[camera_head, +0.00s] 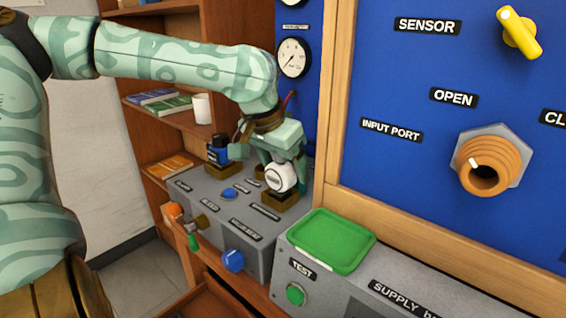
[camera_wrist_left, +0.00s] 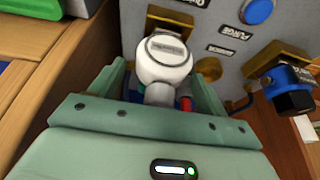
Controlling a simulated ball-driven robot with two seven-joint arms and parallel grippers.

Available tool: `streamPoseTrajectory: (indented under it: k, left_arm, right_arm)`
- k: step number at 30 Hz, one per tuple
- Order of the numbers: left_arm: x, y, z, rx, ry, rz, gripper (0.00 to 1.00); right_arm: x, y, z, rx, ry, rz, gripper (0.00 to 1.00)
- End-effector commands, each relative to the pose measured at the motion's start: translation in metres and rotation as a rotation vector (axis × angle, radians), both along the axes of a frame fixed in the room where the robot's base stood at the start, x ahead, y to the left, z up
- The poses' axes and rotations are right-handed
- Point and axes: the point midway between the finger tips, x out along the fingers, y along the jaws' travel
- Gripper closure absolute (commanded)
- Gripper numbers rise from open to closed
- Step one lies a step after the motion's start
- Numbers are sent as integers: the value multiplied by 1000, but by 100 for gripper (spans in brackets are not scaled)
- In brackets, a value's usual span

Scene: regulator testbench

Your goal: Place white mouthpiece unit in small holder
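The white mouthpiece unit (camera_head: 283,178) has a round white face and sits at the brown holder (camera_head: 281,202) at the right end of the grey testbench box. It also shows in the left wrist view (camera_wrist_left: 164,60), in front of the brassy holder (camera_wrist_left: 172,18). I cannot tell whether it is fully seated. My left gripper (camera_head: 279,160) is right at the unit, with one finger on each side of it. In the left wrist view the fingers (camera_wrist_left: 162,75) stand apart around it; whether they press on it is unclear. My right gripper is not in view.
A blue unit (camera_head: 217,150) stands on another brown holder to the left. Valve handles and a blue knob (camera_head: 233,260) stick out of the box front. A green tray (camera_head: 330,240) lies on the supply box at right. The blue panel (camera_head: 460,100) rises behind.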

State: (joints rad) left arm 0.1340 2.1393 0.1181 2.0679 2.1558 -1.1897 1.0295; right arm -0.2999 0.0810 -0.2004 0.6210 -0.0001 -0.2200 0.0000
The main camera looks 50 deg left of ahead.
Motion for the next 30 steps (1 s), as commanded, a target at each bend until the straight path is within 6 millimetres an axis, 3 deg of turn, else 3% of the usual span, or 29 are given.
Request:
streamPoseTrajectory:
  k: [8,11,21,25,30]
  left_arm:
    - [0,0,2,0,-1,0,25]
    - [-4,0,15,1,-4,0,25]
    - [-34,-3,91,1,-8,1,25]
    - [-41,-5,107,0,-5,2,25]
    - [-45,-5,114,-1,0,2,25]
  right_arm:
    - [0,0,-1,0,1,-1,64]
    - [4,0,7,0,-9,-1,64]
    - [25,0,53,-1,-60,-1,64]
    - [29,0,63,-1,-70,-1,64]
    - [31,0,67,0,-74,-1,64]
